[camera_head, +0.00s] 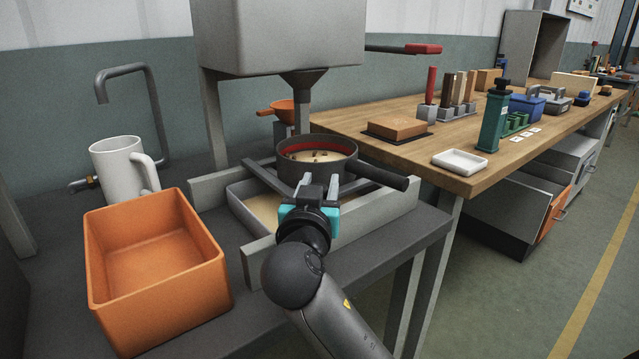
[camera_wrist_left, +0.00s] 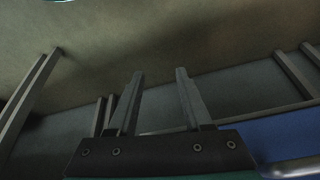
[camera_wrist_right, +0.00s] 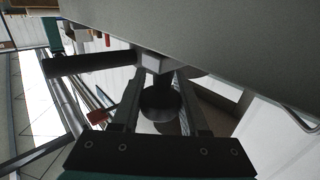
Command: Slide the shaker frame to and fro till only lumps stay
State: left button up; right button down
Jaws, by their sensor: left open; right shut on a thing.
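A grey hopper (camera_head: 290,40) with a spout hangs above the sieve. An empty orange bin (camera_head: 150,255) and a white mug (camera_head: 122,165) stand left. The wooden bench (camera_head: 420,165) at right carries a brick, a white dish and tools.

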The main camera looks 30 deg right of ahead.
jog(key=a, duration=0.6)
jog(key=shift+s+a, duration=0.25)
jog(key=shift+c, duration=2.2)
grip_release()
